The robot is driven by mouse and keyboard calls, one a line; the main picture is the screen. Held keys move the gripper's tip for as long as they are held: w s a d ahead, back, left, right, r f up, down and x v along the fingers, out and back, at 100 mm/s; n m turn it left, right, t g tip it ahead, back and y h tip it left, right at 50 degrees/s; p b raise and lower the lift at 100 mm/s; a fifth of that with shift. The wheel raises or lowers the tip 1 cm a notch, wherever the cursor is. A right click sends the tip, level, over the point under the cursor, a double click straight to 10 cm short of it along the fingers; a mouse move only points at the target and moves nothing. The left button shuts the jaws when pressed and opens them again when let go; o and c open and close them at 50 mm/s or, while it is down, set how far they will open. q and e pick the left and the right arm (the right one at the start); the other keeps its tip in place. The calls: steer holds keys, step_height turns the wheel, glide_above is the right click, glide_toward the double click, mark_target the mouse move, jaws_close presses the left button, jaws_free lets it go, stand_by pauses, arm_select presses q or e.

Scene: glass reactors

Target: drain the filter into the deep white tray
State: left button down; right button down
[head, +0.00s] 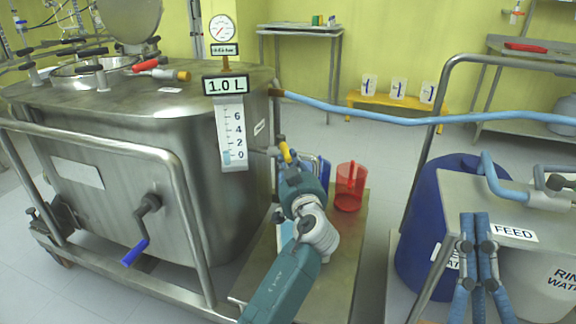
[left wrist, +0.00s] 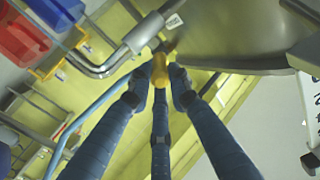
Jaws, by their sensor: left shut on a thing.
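The steel vessel (head: 160,150) stands at the left of the head view, with a gauge strip (head: 232,135) and a sign reading 1.0 L. My left gripper (head: 284,153) is at the vessel's right side, shut on a yellow valve handle (head: 287,150). The left wrist view shows its blue fingers around the yellow handle (left wrist: 160,70), beside a bent steel pipe (left wrist: 100,65). My right gripper (head: 475,218) is at lower right, its blue fingers close together and pointing up. I cannot clearly make out the deep white tray; my left arm covers part of the low stand.
A red jug (head: 350,190) stands on the low stand (head: 345,250) right of my left arm. A blue hose (head: 400,119) runs right from the vessel. A blue barrel (head: 425,220) and a steel cart top marked FEED (head: 470,195) are at right. Floor shows behind the stand.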

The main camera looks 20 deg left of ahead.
arm_select(q)
steer(key=shift+f, duration=0.1)
stand_by(0.4)
steer(key=c, duration=1.6)
jaws_free()
steer(key=shift+d, duration=0.1)
step_height(320, 180, up, 10)
steer(key=shift+r, duration=0.1)
